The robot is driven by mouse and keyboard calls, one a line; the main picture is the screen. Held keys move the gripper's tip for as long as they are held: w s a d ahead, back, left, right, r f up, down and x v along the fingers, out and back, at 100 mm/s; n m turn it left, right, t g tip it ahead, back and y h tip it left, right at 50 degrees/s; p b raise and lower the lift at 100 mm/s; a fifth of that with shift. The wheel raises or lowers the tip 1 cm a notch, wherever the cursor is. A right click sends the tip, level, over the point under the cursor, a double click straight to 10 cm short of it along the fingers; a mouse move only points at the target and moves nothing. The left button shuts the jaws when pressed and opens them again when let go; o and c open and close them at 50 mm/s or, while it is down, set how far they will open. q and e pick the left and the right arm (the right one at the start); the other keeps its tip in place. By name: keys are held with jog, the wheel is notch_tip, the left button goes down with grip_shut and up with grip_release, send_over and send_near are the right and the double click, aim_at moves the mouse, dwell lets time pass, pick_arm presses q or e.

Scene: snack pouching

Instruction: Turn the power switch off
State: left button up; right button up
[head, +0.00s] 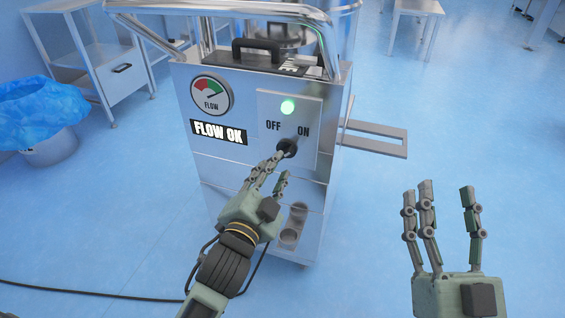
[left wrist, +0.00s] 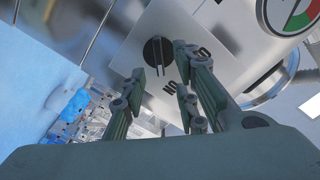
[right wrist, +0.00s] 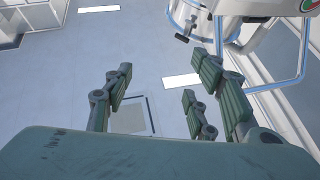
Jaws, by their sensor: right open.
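The power switch is a black round knob (head: 287,147) on a light square plate, below the words OFF and ON and a lit green lamp (head: 288,107). Its pointer seems turned toward ON. My left gripper (head: 272,164) is at the knob with its fingers spread and partly covers its lower edge. In the left wrist view the knob (left wrist: 157,52) shows between the fingertips; I cannot tell whether they touch it. My right gripper (head: 446,193) is open and empty, out over the floor to the right of the machine.
The steel machine (head: 225,170) also bears a flow gauge (head: 211,94) and a FLOW OK sign (head: 219,132). A metal rail frame bends over its top. A bin with a blue liner (head: 40,108) stands left. A black cable (head: 90,290) lies on the floor.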

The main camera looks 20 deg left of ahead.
aim_at(284, 156)
pick_arm(q)
jog(key=w+b, duration=0.1)
jog(key=w, duration=0.4)
jog(key=shift+w+d, duration=0.15)
jog(key=shift+w, duration=0.1)
pick_arm(e)
jog(key=s+r+t, duration=0.2)
jog(key=r, duration=0.1)
jog(key=s+r+t+y, duration=0.1)
jog(key=shift+s+d+r, duration=0.2)
jog(key=shift+s+r, duration=0.1)
jog(key=shift+s, duration=0.05)
pick_arm(q)
grip_shut()
